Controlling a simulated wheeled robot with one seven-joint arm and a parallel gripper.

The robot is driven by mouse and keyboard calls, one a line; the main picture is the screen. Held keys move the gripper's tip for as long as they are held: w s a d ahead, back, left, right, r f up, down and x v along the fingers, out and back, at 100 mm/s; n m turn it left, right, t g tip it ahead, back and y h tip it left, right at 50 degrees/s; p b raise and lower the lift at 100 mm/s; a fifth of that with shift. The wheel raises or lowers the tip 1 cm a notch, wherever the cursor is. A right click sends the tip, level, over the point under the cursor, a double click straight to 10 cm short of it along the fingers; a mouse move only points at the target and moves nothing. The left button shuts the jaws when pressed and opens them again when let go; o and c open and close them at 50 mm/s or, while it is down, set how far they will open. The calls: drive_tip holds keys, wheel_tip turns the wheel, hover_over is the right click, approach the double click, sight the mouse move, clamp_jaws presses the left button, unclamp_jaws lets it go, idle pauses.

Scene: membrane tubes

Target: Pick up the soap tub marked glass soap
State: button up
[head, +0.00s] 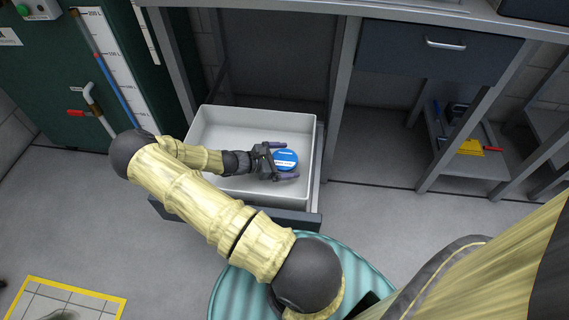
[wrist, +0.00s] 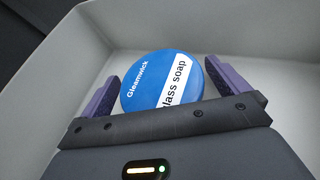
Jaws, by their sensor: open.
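The soap tub (head: 286,159) has a round blue lid with a white label band and lies in a white bin. In the wrist view the soap tub (wrist: 160,80) reads "Gleamwick" and "lass soap", the start of the label being cut off by my gripper body. My gripper (head: 284,161) is open, with its two purple fingers on either side of the tub. In the wrist view my gripper (wrist: 165,85) shows a small gap beside the tub on each side. The lower edge of the tub is hidden behind the gripper body.
The white bin (head: 210,118) has raised walls around my gripper and sits in a pulled-out drawer (head: 290,218) under a bench. Bench legs stand on both sides. A low shelf with tools (head: 470,150) is at the right. A green tank (head: 50,80) is at the left.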

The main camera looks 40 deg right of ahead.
sight(285, 159)
drive_tip(key=shift+c, duration=0.2)
drive_tip(key=c, duration=1.1)
drive_tip(key=shift+r, duration=0.1)
wheel_tip(285, 159, up, 18)
drive_tip(key=p, duration=0.8)
